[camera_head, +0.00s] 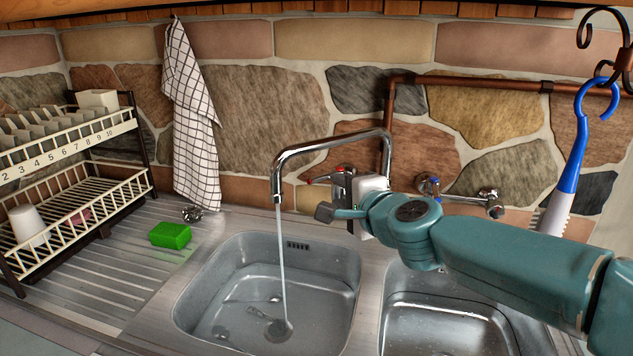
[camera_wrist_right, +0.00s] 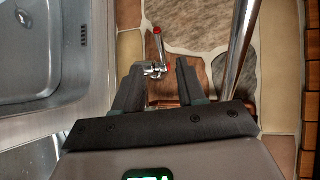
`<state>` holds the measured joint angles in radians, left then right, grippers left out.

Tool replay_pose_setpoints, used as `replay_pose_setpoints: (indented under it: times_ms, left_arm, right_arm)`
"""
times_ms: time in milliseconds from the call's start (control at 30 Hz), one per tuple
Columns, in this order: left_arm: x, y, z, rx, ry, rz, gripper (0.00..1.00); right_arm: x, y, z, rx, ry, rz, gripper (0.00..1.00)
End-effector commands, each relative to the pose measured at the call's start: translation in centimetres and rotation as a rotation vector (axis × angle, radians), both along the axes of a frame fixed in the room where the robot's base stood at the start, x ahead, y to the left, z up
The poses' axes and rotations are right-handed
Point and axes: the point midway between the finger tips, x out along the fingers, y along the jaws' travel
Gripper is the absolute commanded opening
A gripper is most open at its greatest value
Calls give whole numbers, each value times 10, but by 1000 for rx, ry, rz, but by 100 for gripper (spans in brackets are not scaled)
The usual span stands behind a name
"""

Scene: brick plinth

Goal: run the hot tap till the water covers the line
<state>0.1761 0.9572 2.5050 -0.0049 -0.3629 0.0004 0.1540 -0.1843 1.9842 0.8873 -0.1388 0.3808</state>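The hot tap (camera_head: 330,177), with a red-marked lever, is on the wall behind the sink; it also shows in the right wrist view (camera_wrist_right: 158,50). My right gripper (camera_head: 338,211) reaches in from the right in front of it. In the wrist view its two fingers (camera_wrist_right: 161,68) are apart, with the tap between and just beyond their tips; I cannot tell whether they touch it. A thin stream of water (camera_head: 281,255) runs from the chrome spout (camera_head: 330,146) into the left basin (camera_head: 215,285). I cannot make out a line in the basin. My left gripper is out of view.
The blue-marked tap (camera_head: 430,186) is right of my gripper. A second basin (camera_head: 450,310) lies under my right arm. A green sponge (camera_head: 170,235) and a dish rack (camera_head: 80,200) are on the left drainer. A checked towel (camera_head: 192,120) and a blue-handled brush (camera_head: 573,150) hang by the wall.

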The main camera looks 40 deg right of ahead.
Motion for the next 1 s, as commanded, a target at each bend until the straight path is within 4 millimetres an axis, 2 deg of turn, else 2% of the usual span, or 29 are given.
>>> replay_pose_setpoints:
  times_ms: [33,300,500,700,933,967,1000]
  left_arm:
    - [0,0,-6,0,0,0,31]
    - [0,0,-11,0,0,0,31]
    - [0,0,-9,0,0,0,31]
    - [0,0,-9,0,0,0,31]
    - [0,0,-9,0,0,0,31]
    - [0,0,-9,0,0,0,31]
    - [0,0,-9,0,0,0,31]
  right_arm:
    - [13,-2,-8,0,3,1,40]
    - [75,-14,-19,-1,2,0,40]
    - [107,-21,-24,-1,1,1,40]
    - [120,-25,-27,0,-1,0,40]
    - [120,-25,-27,0,-1,-1,40]
    - [120,-25,-27,0,-1,0,34]
    - [120,-25,-27,0,-1,0,20]
